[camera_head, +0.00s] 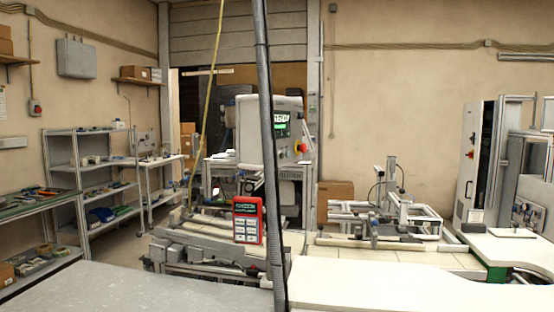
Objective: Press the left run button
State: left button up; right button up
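No button in the head view can be made out as the left run button. A light grey control panel (252,130) with a green-lit screen (282,124) stands near the middle, with a red knob (302,148) and small buttons beside the knob. A red handheld-style unit (237,225) with a dark display and several pale keys stands below and left of it. Labels on both are too small to read. A dark vertical hose covers part of the panel. Neither of my grippers shows.
A dark ribbed hose (267,150) hangs in front of the panel. Pale tabletops (400,288) fill the front, with a grey one (130,292) at left. Shelves (90,170) stand at left, machine frames (385,215) at right. Some floor (118,250) is clear at left.

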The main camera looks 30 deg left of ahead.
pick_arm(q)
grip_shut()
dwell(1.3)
